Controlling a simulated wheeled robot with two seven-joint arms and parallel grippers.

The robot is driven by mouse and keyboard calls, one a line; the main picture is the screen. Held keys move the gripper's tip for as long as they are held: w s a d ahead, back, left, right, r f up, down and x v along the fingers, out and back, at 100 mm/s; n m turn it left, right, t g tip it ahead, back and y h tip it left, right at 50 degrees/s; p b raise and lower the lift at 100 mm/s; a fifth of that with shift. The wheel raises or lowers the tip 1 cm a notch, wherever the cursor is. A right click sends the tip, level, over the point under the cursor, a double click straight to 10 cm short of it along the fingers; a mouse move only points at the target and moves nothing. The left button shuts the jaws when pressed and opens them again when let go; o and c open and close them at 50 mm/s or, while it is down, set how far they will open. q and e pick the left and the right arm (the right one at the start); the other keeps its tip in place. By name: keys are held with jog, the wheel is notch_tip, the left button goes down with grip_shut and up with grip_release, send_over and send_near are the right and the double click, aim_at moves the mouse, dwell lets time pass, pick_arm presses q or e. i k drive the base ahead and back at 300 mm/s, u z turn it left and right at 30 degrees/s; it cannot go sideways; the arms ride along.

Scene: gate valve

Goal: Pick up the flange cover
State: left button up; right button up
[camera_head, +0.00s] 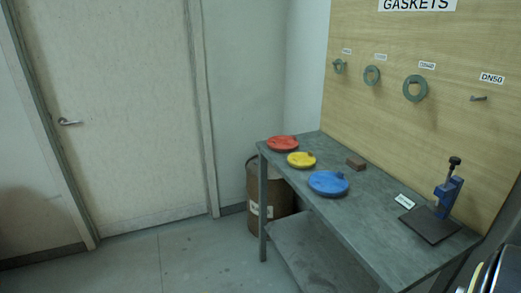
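Three round, flat discs that look like flange covers lie on the grey metal table (385,226). The red one (282,143) is at the far left end of the tabletop. The yellow one (301,160) lies a little nearer and to the right. The larger blue one (328,183) lies nearest, by the table's front edge. Each seems to have a small raised part on top, too small to make out.
A brown block (356,163) and a blue-and-black stand (447,193) on a dark base are on the table. Green gaskets (415,88) hang on the wooden board (440,50) behind. A rusty drum (270,195) stands left of the table. Floor before the door (110,100) is clear.

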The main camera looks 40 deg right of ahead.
aim_at(298, 160)
jog(key=i, duration=2)
jog(key=z, duration=1.55)
jog(key=i, duration=0.95)
jog(key=z, duration=0.9)
